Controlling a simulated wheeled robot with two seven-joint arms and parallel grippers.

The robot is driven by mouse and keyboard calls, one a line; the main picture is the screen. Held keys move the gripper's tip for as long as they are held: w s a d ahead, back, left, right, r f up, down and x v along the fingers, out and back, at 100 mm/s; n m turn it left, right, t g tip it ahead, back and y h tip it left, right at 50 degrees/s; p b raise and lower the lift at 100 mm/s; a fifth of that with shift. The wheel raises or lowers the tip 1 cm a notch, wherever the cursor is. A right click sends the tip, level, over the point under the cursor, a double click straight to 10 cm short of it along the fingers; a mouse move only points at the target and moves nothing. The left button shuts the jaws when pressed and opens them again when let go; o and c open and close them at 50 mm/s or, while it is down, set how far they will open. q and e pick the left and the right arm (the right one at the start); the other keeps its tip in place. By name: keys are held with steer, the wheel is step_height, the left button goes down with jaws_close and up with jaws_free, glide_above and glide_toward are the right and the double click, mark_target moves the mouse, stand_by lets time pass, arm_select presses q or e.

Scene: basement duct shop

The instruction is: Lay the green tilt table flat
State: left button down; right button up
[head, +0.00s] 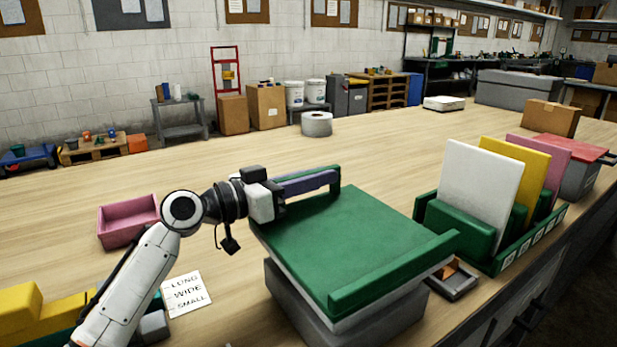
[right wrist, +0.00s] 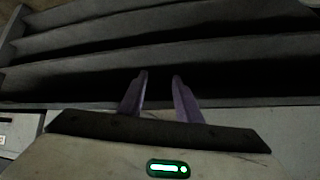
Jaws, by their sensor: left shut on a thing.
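The green tilt table (head: 350,240) stands on a grey base at the front middle of the bench in the head view. The top looks close to level; I cannot tell if a slight tilt is left. My left gripper (head: 325,180), with purple fingers, is shut on the green handle at the table's far edge. My right gripper (right wrist: 160,78) shows only in the right wrist view, its two purple fingers apart with nothing between them.
A green rack (head: 497,254) holding white, yellow and pink panels stands close right of the table. A small dark tray (head: 457,283) lies between them. A pink bin (head: 126,221) and a lettered card (head: 187,293) lie to the left.

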arm_select(q)
steer(key=c, duration=1.8)
jaws_free()
steer(key=shift+f, duration=0.3)
steer(key=shift+o, duration=0.2)
steer(key=shift+r, duration=0.1)
step_height(320, 180, up, 10)
steer(key=shift+p, duration=0.45)
